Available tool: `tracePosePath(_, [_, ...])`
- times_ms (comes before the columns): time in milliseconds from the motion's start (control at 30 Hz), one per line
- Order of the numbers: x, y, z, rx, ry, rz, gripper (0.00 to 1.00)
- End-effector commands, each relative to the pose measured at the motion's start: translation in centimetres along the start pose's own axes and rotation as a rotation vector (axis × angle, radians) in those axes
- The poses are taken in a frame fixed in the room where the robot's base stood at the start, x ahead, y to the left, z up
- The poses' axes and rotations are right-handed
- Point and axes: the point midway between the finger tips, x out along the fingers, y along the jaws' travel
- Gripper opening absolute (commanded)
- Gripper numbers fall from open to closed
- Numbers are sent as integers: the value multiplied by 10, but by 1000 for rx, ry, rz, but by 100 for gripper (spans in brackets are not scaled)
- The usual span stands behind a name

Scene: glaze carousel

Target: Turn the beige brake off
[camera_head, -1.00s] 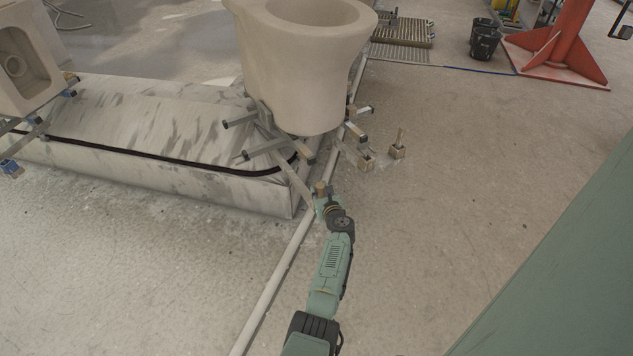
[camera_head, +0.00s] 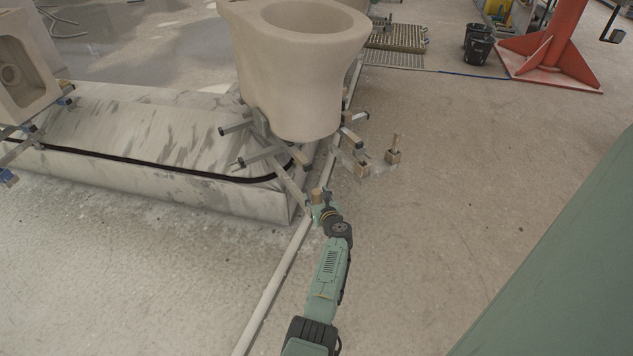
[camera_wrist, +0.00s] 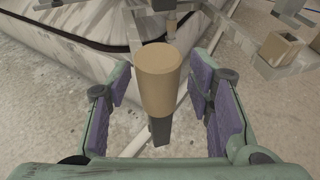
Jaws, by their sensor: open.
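The beige brake handle (camera_wrist: 160,78) is a short cylinder on a grey bar. In the wrist view it stands between the jaws of my gripper (camera_wrist: 163,85). The jaws are open, with purple pads on both sides of the handle and a visible gap on each side. In the head view the small beige handle (camera_head: 318,195) shows at the tip of my gripper (camera_head: 324,210), beside the front corner of the carousel base. The lower end of the grey bar is partly hidden in the wrist view.
A beige toilet bowl (camera_head: 300,75) sits on grey support arms just behind my gripper. A white pipe (camera_head: 270,295) runs along the floor. Open floor (camera_head: 460,220) lies to the right.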

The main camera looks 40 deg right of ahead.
Motion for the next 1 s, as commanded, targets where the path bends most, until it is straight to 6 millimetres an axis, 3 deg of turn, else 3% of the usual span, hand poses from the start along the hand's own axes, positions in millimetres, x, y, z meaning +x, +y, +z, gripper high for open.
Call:
tracePosePath(167, [-2,0,0,-1,0,0,47])
tracePosePath(367, [-18,-1,-2,-3,0,-1,47])
tracePosePath(800, [-93,0,-1,-1,1,-1,47])
tracePosePath(1000, [-115,0,-1,0,0,0,47])
